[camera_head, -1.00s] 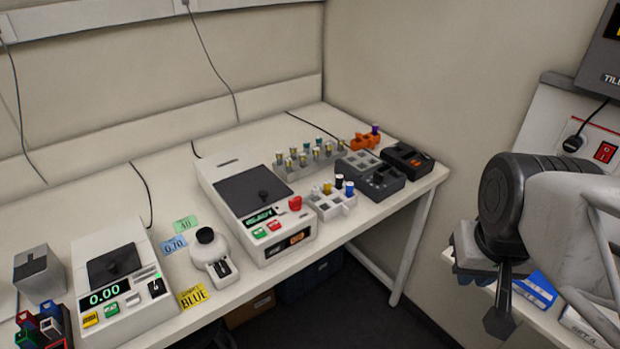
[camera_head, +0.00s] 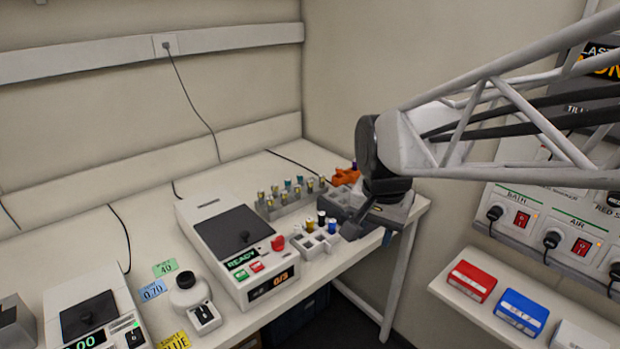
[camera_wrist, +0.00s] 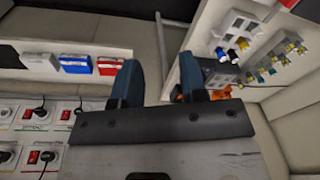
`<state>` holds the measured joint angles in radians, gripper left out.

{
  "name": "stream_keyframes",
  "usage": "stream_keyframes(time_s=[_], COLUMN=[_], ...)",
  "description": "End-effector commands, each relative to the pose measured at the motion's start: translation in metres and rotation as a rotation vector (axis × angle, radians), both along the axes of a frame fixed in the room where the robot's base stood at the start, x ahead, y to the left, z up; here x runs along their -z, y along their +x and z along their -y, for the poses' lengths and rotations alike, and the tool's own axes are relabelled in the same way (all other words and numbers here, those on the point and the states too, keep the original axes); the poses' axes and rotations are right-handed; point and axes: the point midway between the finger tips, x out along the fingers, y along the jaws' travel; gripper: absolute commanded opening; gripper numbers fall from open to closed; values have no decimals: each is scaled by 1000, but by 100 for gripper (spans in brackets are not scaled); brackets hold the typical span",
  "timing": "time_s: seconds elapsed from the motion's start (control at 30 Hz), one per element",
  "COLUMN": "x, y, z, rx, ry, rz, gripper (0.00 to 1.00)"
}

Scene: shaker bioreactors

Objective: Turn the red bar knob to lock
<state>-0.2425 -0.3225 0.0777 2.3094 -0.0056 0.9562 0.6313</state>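The red knob (camera_head: 278,242) is on the right side of the white device (camera_head: 210,222), whose display reads READY in the head view. A small red part at the top right edge of the wrist view (camera_wrist: 288,3) looks like the same knob. My gripper (camera_head: 368,235) is right of the device, by the bench's right end, apart from the knob. In the wrist view its two blue fingers (camera_wrist: 163,72) are spread with nothing between them. The knob's exact angle is too small to tell.
A tube holder (camera_head: 313,246) with coloured caps stands between knob and gripper. A rack of several vials (camera_head: 270,206) is behind it. A shelf (camera_head: 455,298) with red and blue boxes and a switch panel (camera_head: 535,222) are at the right.

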Motion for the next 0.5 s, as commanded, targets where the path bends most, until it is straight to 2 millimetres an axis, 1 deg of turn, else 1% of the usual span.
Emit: stream_keyframes(time_s=[0.03, 0.2, 0.37, 0.5], x=[2, 8, 15, 25], y=[10, 37, 60, 78], z=[-11, -47, -84, -119], rx=[17, 97, 172, 238], ry=[2, 9, 12, 11], rz=[-10, -37, -61, -82], gripper=[39, 39, 39, 39])
